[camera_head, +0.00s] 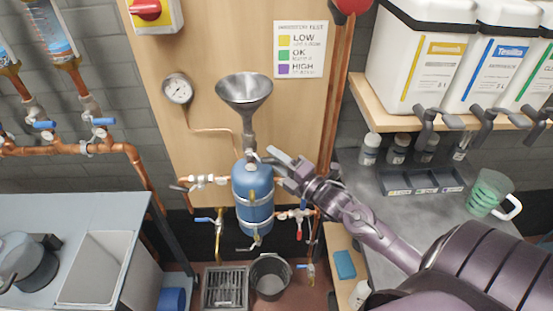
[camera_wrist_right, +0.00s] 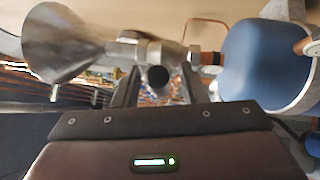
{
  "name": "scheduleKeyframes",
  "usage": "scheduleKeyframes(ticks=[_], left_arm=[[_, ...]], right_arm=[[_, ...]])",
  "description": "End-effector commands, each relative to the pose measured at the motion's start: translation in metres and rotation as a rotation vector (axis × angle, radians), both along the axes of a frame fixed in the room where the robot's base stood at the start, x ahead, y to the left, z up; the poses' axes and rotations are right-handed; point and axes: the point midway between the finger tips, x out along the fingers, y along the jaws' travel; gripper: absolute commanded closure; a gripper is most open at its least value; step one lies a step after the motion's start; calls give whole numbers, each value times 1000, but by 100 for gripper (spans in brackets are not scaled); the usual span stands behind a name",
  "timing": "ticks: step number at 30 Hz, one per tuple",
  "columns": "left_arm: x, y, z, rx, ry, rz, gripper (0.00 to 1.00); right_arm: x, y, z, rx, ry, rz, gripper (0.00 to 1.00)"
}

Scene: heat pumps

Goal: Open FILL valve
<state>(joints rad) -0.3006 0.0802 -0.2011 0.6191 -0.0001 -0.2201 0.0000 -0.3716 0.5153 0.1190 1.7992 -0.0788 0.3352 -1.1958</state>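A metal funnel (camera_head: 244,90) stands above the blue tank (camera_head: 253,197) on the wooden panel. A short pipe with a valve joins them; no FILL label is readable. In the right wrist view the funnel (camera_wrist_right: 68,42) is at left, the tank (camera_wrist_right: 262,65) at right, and the valve's dark round handle end (camera_wrist_right: 158,77) between. My right gripper (camera_head: 268,155) is at this valve, just above the tank. Its fingers (camera_wrist_right: 160,88) are apart, one on each side of the handle end, with gaps showing. Contact cannot be told. My left gripper is out of view.
Other valves with white, red and blue handles surround the tank, including a red-handled one (camera_head: 297,215). A gauge (camera_head: 178,90) is left of the funnel. A bucket (camera_head: 270,277) and floor grate (camera_head: 225,287) lie below. White canisters (camera_head: 415,60) fill the right shelf.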

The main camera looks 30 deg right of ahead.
Motion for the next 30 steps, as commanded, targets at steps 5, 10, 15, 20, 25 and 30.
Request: scheduleKeyframes(ticks=[5, 10, 15, 20, 25, 30], left_arm=[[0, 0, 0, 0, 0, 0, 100], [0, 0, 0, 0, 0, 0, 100], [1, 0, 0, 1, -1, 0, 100], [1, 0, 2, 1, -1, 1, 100], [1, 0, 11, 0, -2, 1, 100], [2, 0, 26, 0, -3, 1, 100]], right_arm=[[0, 0, 0, 0, 0, 0, 80], [0, 0, 0, 1, 0, 0, 100], [0, 0, 0, 1, 0, 0, 100], [0, 0, 1, -6, 4, 1, 100], [2, 0, 7, -46, 27, 3, 100], [7, 0, 16, -130, 77, 3, 100]])
